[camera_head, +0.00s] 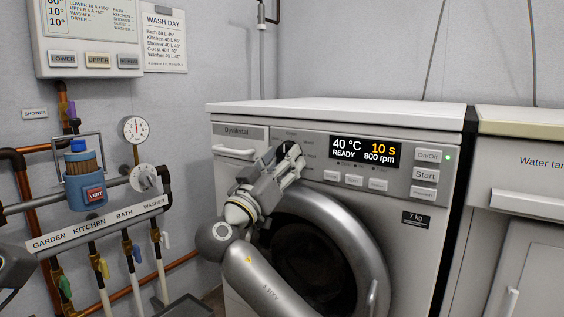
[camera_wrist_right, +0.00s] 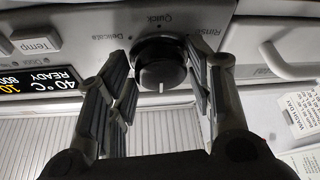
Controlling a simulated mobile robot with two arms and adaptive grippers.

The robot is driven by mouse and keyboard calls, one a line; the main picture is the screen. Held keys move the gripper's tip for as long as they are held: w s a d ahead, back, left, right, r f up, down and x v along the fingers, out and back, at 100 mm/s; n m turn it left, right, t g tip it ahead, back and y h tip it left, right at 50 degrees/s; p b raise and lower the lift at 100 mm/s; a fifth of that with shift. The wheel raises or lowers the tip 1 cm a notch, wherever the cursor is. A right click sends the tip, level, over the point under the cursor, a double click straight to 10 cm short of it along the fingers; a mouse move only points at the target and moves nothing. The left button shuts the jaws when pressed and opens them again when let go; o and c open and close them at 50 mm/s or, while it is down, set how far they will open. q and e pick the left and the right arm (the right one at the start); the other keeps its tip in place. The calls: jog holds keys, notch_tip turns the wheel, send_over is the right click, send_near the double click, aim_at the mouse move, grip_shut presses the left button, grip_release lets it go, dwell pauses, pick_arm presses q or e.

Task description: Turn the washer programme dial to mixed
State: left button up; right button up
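The washer (camera_head: 400,240) stands in the middle of the head view, its display reading 40 °C, READY, 10 s and 800 rpm. The black programme dial (camera_wrist_right: 161,66) shows in the right wrist view, its white mark pointing to the picture's bottom. The labels Delicate, Quick and Rinse read upside down around it; I cannot see a label Mixed. My right gripper (camera_head: 285,160) is at the panel, left of the display. In the wrist view its fingers (camera_wrist_right: 162,85) are apart, one on each side of the dial; contact is unclear.
Pipes, valves and a pressure gauge (camera_head: 135,130) are on the left wall. A drawer handle (camera_head: 233,151) is left of the gripper. A white-fronted unit (camera_head: 520,185) stands at the right.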

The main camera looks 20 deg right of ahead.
jog(key=c, duration=0.5)
jog(key=shift+f, duration=0.1)
